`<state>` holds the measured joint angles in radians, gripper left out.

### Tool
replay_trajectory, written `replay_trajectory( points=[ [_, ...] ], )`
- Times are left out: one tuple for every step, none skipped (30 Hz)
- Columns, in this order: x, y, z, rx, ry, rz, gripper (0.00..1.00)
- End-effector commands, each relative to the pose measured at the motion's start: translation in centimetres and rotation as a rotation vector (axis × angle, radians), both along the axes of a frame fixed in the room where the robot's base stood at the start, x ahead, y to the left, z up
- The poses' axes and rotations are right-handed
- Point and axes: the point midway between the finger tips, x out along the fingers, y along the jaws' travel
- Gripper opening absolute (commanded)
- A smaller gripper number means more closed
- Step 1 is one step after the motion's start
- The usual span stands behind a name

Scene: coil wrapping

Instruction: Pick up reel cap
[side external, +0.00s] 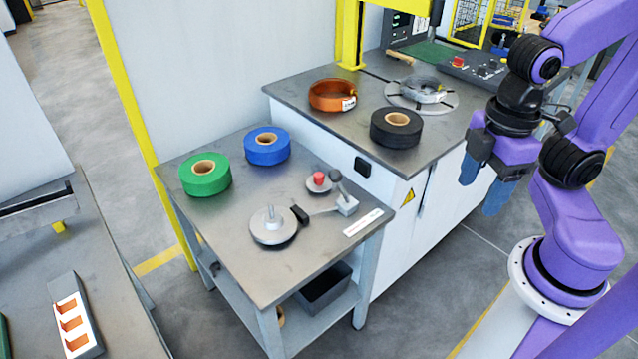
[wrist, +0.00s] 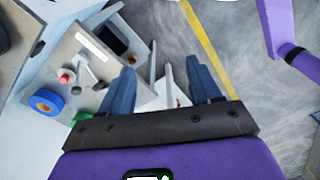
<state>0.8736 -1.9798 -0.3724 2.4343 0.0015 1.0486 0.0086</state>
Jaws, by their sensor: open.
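The reel cap, which looks like a small grey disc with a red knob (side external: 318,181), lies on the small grey table (side external: 225,250), right of its middle. Its red knob also shows small at the left of the wrist view (wrist: 64,77). My gripper (side external: 482,186) is open and empty, with blue fingers pointing down. It hangs in the air beyond the right side of the white cabinet, well apart from the cap. In the wrist view, the gripper's fingers (wrist: 163,80) are spread with floor behind them.
A spindle plate (side external: 272,228) and a levered fixture (side external: 346,205) stand near the cap. Green (side external: 205,178) and blue (side external: 267,149) rolls are at the table's back. The higher worktop holds a black roll (side external: 396,128), an orange coil (side external: 332,96) and a grey coil on a round plate (side external: 424,90).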

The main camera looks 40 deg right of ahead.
Motion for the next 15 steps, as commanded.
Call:
replay_trajectory(
  points=[
    [0.1, 0.2, 0.8, 0.005, -0.003, 0.001, 0.63],
    [0.1, 0.1, 1.3, 0.005, -0.003, 0.002, 0.63],
    [0.1, 0.1, 1.9, 0.005, -0.003, 0.002, 0.63],
    [0.0, 0.1, 2.3, 0.004, -0.002, 0.002, 0.63],
    [0.4, 0.2, 2.4, 0.006, -0.010, -0.009, 0.63],
    [1.4, 0.5, 2.2, 0.017, -0.030, -0.036, 0.63],
    [2.0, 0.8, 2.1, 0.026, -0.046, -0.052, 0.63],
    [2.7, 1.0, 2.0, 0.034, -0.061, -0.067, 0.63],
    [3.5, 1.3, 2.0, 0.047, -0.081, -0.087, 0.63],
    [4.2, 1.5, 1.9, 0.057, -0.097, -0.101, 0.63],
    [4.9, 1.7, 1.9, 0.066, -0.113, -0.116, 0.63],
    [5.8, 1.9, 1.9, 0.079, -0.135, -0.138, 0.63],
    [6.5, 2.1, 1.8, 0.088, -0.151, -0.152, 0.63],
    [7.3, 2.3, 1.8, 0.099, -0.168, -0.168, 0.63],
    [8.4, 2.5, 1.8, 0.114, -0.194, -0.188, 0.63]
  ],
)
